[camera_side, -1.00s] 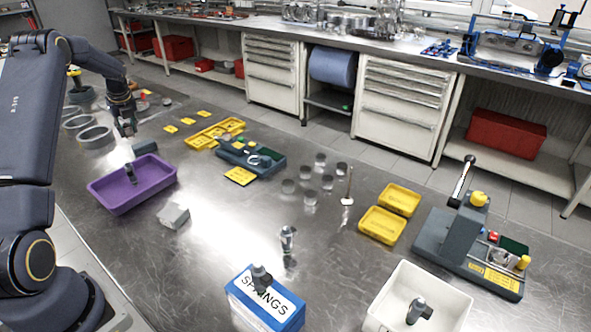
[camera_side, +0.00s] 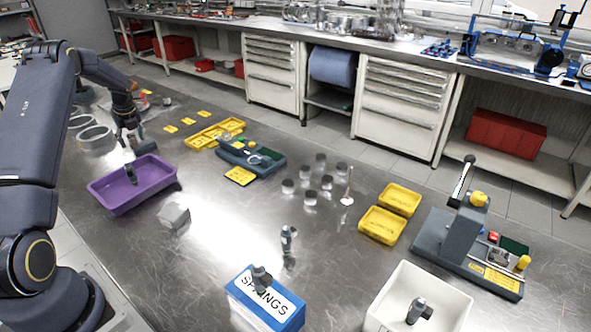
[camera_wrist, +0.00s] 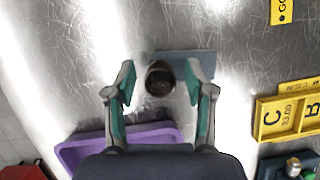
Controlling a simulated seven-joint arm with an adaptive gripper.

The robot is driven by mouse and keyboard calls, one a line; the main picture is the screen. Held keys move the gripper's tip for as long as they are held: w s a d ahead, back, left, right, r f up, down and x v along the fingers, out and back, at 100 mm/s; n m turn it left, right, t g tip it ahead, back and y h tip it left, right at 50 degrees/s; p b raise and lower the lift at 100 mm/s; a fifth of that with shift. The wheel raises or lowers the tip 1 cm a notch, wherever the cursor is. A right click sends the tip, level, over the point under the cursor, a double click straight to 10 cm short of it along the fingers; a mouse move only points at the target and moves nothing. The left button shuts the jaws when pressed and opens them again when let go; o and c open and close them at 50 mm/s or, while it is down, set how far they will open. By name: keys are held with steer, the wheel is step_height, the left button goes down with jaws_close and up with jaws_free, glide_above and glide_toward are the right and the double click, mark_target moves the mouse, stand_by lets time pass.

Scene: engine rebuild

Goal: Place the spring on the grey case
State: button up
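A blue-grey block (camera_side: 146,146), likely the grey case, lies on the steel bench just behind the purple tray. It also shows in the wrist view (camera_wrist: 202,58). My gripper (camera_side: 130,140) is low beside this block, above the tray's far edge. In the wrist view my gripper (camera_wrist: 160,85) has its two fingers spread. A dark round piece (camera_wrist: 160,78), possibly the spring, lies between the fingertips with a gap on each side. It overlaps the block in that view; I cannot tell whether it touches the block.
The purple tray (camera_side: 105,197) holds a dark upright part. A pale grey block (camera_side: 174,216) lies in front of it. A blue SPRINGS box (camera_side: 240,300) and a white bin (camera_side: 385,318) stand at the front. Yellow trays (camera_side: 381,225) lie right. The bench middle is partly clear.

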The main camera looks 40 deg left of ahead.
steer(key=shift+r, duration=0.15)
steer(key=shift+r, duration=0.3)
steer(key=w+v, duration=0.1)
steer(key=v, duration=1.1)
steer(key=d+r+n+t+h, duration=0.1)
steer(key=d+r+n, duration=0.35)
steer(key=d, duration=0.65)
steer(key=d+r+n+t, duration=0.1)
steer(key=d+r+n, duration=0.3)
steer(key=d, duration=0.6)
steer(key=s+d+n+t+h, duration=0.1)
steer(key=s+d+n, duration=0.4)
steer(key=s+d, duration=0.3)
steer(key=s+d+n+t+h, duration=0.1)
steer(key=s+d+n, duration=0.5)
steer(key=d, duration=0.9)
steer(key=s+h, duration=0.1)
steer(key=s, duration=0.2)
steer(key=shift+f+t+h, duration=0.25)
steer(key=shift+t+h, duration=0.05)
steer(key=shift+t, duration=0.1)
steer(key=shift+s, duration=0.1)
